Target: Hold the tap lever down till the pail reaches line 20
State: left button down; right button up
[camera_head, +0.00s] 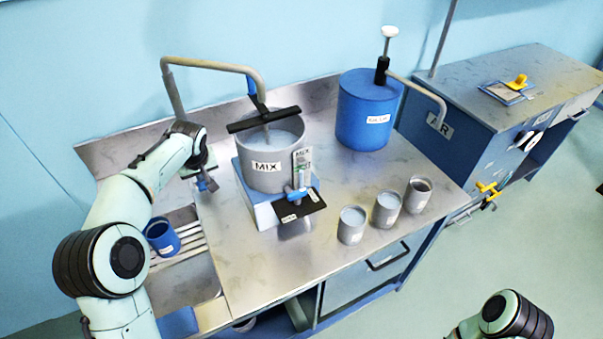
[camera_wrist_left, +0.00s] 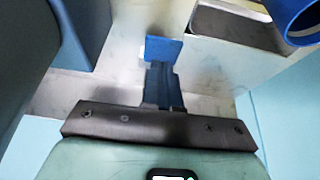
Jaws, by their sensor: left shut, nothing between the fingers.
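A grey vessel labelled MIX (camera_head: 262,180) holds pale liquid and stands on a blue and white stand. A blue lever-like part (camera_head: 298,194) sits at its front, by a black plate (camera_head: 300,207) and a marked gauge strip (camera_head: 302,168). A blue pail (camera_head: 162,238) stands in the sink at the left and shows in part in the wrist view (camera_wrist_left: 297,18). My left gripper (camera_head: 207,185) is shut and empty, left of the stand and apart from the lever. Its blue fingers (camera_wrist_left: 163,52) point over the metal worktop. I cannot read any line 20. My right gripper is out of view.
A blue pump drum (camera_head: 368,112) stands behind right. Grey cups (camera_head: 352,225) line the front right of the worktop. A side cabinet (camera_head: 475,150) stands right.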

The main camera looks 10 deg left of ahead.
pick_arm(q)
jog(key=shift+f, duration=0.1)
dwell(0.5)
jog(key=shift+f+b, duration=1.1)
jog(key=shift+f, duration=0.9)
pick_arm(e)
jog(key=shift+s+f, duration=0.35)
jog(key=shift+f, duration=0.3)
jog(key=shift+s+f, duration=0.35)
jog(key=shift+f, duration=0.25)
pick_arm(q)
jog(key=shift+r, duration=0.15)
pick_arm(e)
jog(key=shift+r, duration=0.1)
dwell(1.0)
pick_arm(q)
notch_tip(320, 180, up, 8)
jog(key=p, duration=0.4)
jog(key=shift+w+f, duration=0.1)
jog(key=shift+f, duration=0.25)
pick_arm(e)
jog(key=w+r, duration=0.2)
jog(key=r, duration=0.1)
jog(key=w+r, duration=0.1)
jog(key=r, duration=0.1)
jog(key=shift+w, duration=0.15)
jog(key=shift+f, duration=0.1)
